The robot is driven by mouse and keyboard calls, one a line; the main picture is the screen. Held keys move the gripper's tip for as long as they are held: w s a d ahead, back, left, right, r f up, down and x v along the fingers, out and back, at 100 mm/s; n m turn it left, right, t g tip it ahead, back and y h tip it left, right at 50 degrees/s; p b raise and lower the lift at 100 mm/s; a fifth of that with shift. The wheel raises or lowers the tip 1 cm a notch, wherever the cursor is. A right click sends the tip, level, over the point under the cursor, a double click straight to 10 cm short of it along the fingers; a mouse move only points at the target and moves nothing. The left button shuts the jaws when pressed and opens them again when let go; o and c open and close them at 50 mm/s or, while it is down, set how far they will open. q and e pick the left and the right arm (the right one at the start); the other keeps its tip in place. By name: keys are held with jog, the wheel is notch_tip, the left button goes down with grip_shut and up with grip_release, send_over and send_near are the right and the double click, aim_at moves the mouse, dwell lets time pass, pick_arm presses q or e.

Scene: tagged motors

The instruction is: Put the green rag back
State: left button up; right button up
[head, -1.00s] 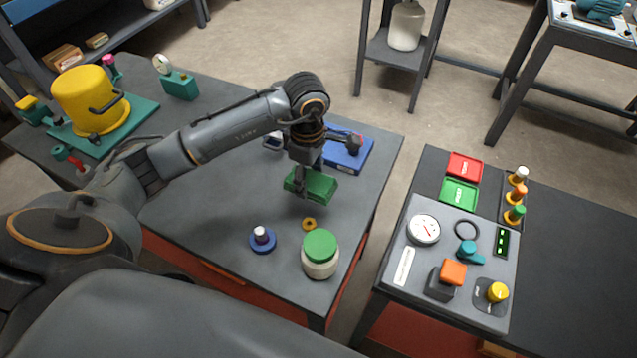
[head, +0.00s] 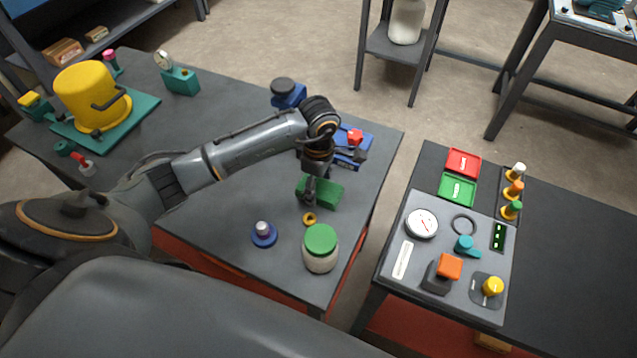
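A green block-like piece (head: 324,193), which I take for the green rag, is at the middle of the left table, by the blue bin. My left gripper (head: 308,191) points down at its left end, and its dark fingers overlap the green piece in the head view. I cannot tell whether the fingers are closed on it or whether it rests on the table. A green tray (head: 457,188) with a white mark lies on the right table, next to a red tray (head: 463,162). My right gripper is not in view.
A jar with a green lid (head: 320,247), a yellow ring (head: 309,219) and a blue round base (head: 264,235) stand in front of the gripper. The blue bin (head: 350,160) is behind. A gap separates the left table from the right table's instrument panel (head: 420,275).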

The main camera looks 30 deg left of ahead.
aim_at(318, 187)
pick_arm(q)
jog(key=shift+o, duration=0.4)
jog(key=shift+r, duration=0.15)
notch_tip(318, 187, up, 12)
jog(key=b, duration=0.2)
dwell(0.6)
